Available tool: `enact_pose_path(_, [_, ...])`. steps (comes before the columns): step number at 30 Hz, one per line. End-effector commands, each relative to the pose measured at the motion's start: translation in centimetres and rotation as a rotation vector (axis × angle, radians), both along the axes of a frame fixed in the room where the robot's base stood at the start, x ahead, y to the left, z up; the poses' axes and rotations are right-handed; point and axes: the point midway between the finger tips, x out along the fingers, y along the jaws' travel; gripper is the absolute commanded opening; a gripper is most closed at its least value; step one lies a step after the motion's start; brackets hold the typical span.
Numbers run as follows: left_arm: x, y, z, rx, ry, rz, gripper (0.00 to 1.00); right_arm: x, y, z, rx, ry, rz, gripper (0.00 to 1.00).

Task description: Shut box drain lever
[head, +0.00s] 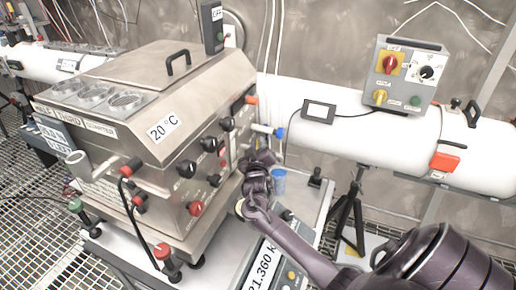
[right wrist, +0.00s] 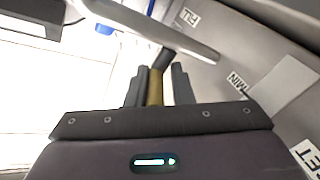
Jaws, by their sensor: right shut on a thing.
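The steel box (head: 150,120) with a "20 °C" label stands on a bench at the left of centre in the head view. My right gripper (head: 258,165) is at the box's right side, low down, and covers what it holds there. In the right wrist view, my right gripper's two dark fingers (right wrist: 160,88) are closed around a slim brass-coloured piece with a dark end (right wrist: 155,90), which looks like the drain lever. How far the lever is turned cannot be told. My left gripper is not in view.
Several black knobs (head: 208,144) and a red knob (head: 195,208) stick out of the box near my right gripper. A blue cup (head: 279,180) stands just right of it. A grey bar (right wrist: 150,28) crosses above the fingers in the wrist view. A scale display (head: 262,266) is below.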

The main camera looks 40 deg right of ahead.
Motion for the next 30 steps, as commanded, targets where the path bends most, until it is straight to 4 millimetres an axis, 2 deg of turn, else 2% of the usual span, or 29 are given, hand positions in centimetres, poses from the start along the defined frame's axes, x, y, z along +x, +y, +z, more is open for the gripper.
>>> enact_pose_path(9, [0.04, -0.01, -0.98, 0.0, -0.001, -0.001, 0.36, 0.13, -0.27, 0.55, -0.007, -0.013, -0.134, 0.0])
enact_pose_path(26, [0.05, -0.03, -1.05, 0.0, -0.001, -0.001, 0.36, 0.08, -0.4, 0.83, -0.012, -0.016, -0.161, 0.0])
enact_pose_path(27, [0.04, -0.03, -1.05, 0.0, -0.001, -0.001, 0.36, 0.08, -0.4, 0.83, -0.012, -0.016, -0.161, 0.26])
enact_pose_path(30, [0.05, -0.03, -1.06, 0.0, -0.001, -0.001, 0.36, 0.08, -0.32, 0.68, -0.01, -0.014, -0.16, 0.35])
